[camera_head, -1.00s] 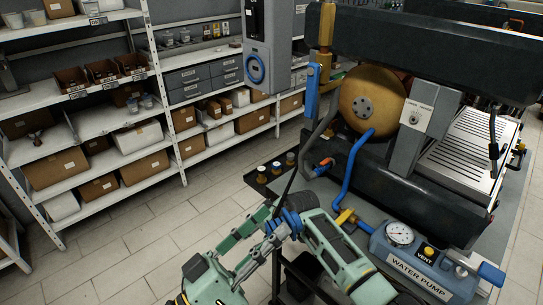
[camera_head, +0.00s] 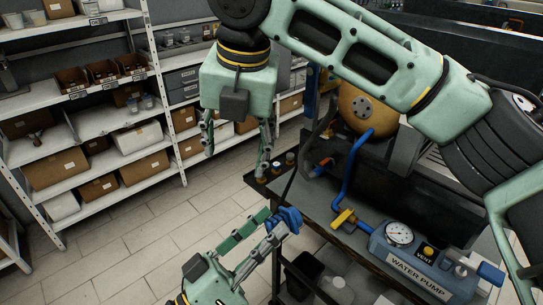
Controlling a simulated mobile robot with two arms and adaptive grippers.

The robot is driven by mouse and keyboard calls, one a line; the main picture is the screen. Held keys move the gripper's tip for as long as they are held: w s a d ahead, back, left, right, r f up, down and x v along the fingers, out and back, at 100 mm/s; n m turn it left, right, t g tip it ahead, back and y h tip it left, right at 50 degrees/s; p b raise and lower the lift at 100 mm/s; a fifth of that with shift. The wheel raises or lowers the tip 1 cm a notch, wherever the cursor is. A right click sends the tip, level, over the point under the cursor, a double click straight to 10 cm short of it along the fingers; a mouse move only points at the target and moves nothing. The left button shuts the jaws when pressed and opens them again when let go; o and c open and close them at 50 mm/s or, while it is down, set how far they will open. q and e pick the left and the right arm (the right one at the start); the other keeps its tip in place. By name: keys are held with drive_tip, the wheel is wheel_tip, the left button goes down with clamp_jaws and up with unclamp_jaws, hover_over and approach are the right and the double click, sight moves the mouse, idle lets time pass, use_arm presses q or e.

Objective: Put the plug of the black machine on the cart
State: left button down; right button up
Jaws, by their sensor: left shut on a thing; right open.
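A blue plug (camera_head: 291,217) is held off the left edge of the cart (camera_head: 318,207), over the lower shelf area. A dark cord runs up from it towards the black machine (camera_head: 415,190), which stands on the cart with a round brass end. My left gripper (camera_head: 276,222) comes up from the bottom and is shut on the plug. My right gripper (camera_head: 236,163) hangs from an arm crossing the top right. It is open and empty, fingers pointing down, left of the cart's corner. My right arm hides much of the machine.
A blue water pump box (camera_head: 420,270) with a gauge sits at the cart's front. Small cups (camera_head: 276,168) stand at its left corner, close to the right gripper. White shelves (camera_head: 110,120) with boxes stand behind clear floor.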

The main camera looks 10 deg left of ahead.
sight(276, 220)
drive_tip(key=s+d+r+n+g+h, duration=0.2)
drive_tip(key=s+d+n+h, duration=0.1)
drive_tip(key=s+d+n, duration=0.3)
drive_tip(key=f, duration=0.3)
drive_tip(key=d+f, duration=0.1)
drive_tip(key=f, duration=0.7)
drive_tip(key=shift+w+d, duration=0.15)
drive_tip(key=shift+w, duration=0.25)
drive_tip(key=shift+f, duration=0.35)
use_arm(q)
drive_tip(key=shift+a+r, duration=0.1)
drive_tip(key=shift+r, duration=0.05)
drive_tip(key=shift+r, duration=0.1)
use_arm(e)
drive_tip(key=shift+o, duration=0.2)
drive_tip(key=shift+s, duration=0.1)
